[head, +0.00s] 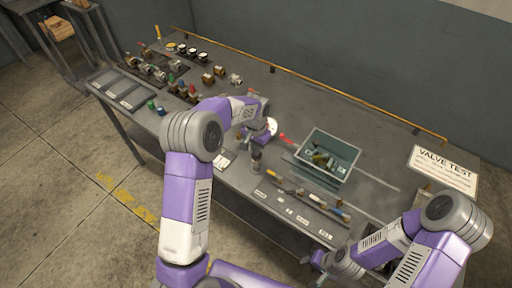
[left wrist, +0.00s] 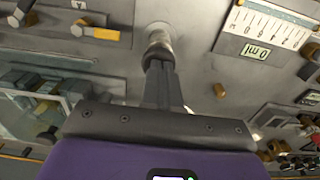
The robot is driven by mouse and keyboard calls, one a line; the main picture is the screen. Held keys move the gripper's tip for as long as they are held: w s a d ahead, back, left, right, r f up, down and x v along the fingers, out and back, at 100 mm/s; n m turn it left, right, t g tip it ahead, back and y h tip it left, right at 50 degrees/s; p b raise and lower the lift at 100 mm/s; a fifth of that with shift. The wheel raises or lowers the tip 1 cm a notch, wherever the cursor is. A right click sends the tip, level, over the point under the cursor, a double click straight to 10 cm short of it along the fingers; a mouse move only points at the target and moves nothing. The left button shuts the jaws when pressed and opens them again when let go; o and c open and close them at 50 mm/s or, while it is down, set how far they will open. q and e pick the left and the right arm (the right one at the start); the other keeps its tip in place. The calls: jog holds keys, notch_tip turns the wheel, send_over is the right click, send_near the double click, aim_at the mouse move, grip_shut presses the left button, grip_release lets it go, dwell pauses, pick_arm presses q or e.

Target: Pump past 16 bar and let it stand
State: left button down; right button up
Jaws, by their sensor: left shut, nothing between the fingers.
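My left gripper (head: 262,132) is over the middle of the bench, beside a white round dial (head: 271,127) that it partly hides. In the left wrist view its fingers (left wrist: 160,85) are shut and empty, with the tips close to a metal cylindrical fitting (left wrist: 157,42); I cannot tell whether they touch. A red handle (head: 287,139) sticks out just right of the dial; I cannot tell whether it is the pump lever. The dial's reading is too small to read. My right gripper (head: 317,262) is low at the bench's front edge, its fingers unclear.
A grey-green bin (head: 331,153) with loose parts stands right of the dial. Tools (head: 300,200) lie along the front edge. Several valves (head: 150,70) stand at the far left. A dark cylinder (head: 256,160) stands near the front. A VALVE TEST sign (head: 444,170) is at the right.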

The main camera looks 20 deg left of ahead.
pick_arm(q)
jog(key=shift+s+f, duration=0.2)
jog(key=shift+f, duration=0.05)
jog(key=shift+r, duration=0.2)
notch_tip(320, 180, up, 4)
jog(key=p, duration=0.3)
jog(key=shift+w, duration=0.15)
notch_tip(320, 180, up, 10)
pick_arm(e)
notch_tip(320, 180, up, 4)
jog(key=shift+w+f, duration=0.1)
jog(key=shift+f, duration=0.15)
pick_arm(q)
jog(key=shift+w+a, duration=0.1)
